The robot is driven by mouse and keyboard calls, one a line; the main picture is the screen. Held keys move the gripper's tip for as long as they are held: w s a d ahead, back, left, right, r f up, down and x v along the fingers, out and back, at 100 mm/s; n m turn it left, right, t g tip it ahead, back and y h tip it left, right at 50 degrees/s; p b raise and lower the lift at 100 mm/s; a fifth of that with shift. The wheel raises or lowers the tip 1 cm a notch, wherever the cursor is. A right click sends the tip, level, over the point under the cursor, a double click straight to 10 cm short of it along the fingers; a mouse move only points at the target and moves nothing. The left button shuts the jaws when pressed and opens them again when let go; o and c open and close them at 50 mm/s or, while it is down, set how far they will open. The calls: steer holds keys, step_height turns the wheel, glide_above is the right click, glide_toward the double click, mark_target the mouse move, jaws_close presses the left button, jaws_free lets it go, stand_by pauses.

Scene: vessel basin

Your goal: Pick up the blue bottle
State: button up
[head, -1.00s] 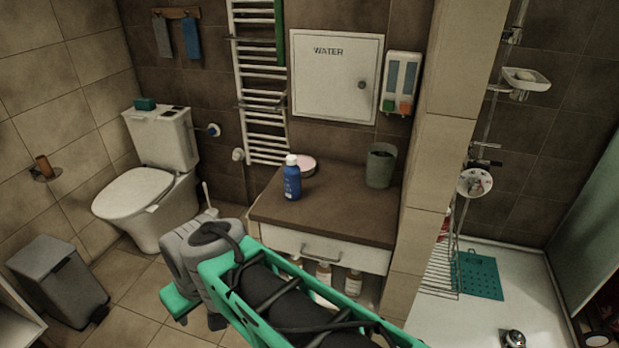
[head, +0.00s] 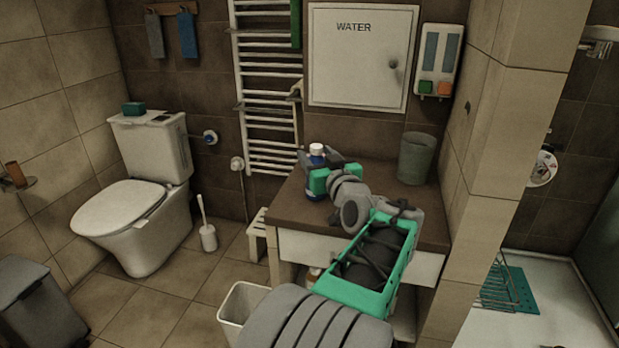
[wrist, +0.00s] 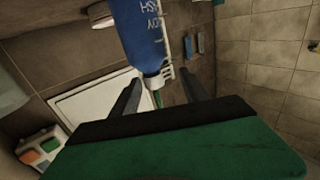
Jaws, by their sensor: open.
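The blue bottle (head: 317,160) with a white cap stands upright on the brown counter (head: 292,212). Its middle is hidden behind my gripper (head: 322,178), which is at the bottle's height on its near side. In the wrist view the bottle (wrist: 140,34) shows upside down, its cap toward the picture's middle. The two dark fingers of my gripper (wrist: 160,77) are apart, one on each side of the bottle's line. They look open and not closed on it; I cannot tell whether either finger touches it.
A grey cup (head: 415,158) stands at the counter's back right, near the tiled pillar (head: 497,130). The towel radiator (head: 268,90) and white WATER panel (head: 360,60) are on the wall behind. A small bin (head: 240,305) stands on the floor left of my arm.

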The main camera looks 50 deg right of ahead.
mark_target(312, 145)
steer(key=x, duration=0.4)
steer(key=d+x, duration=0.1)
steer(key=x, duration=0.1)
steer(key=shift+s+d, duration=0.1)
steer(key=shift+s, duration=0.1)
steer(key=shift+c, duration=0.4)
jaws_close()
stand_by(0.6)
